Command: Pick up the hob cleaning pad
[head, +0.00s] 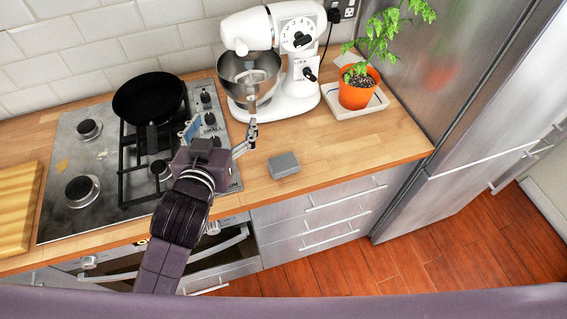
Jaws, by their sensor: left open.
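A small grey block, which looks like the hob cleaning pad (284,164), lies flat on the wooden counter, right of the hob and in front of the mixer. My left gripper (222,126) is over the right edge of the hob, with its fingers spread wide and nothing visible between them. The pad is to the right of the gripper and apart from it. The gripper and forearm hide part of the hob (66,146) and some of its knobs. My right gripper is not in view.
A black pan (149,97) sits at the back of the hob. A white stand mixer (297,62) with a steel bowl (249,77) stands behind the pad. A potted plant (358,88) stands on a tray (375,105) near the fridge (436,70). The counter right of the pad is clear.

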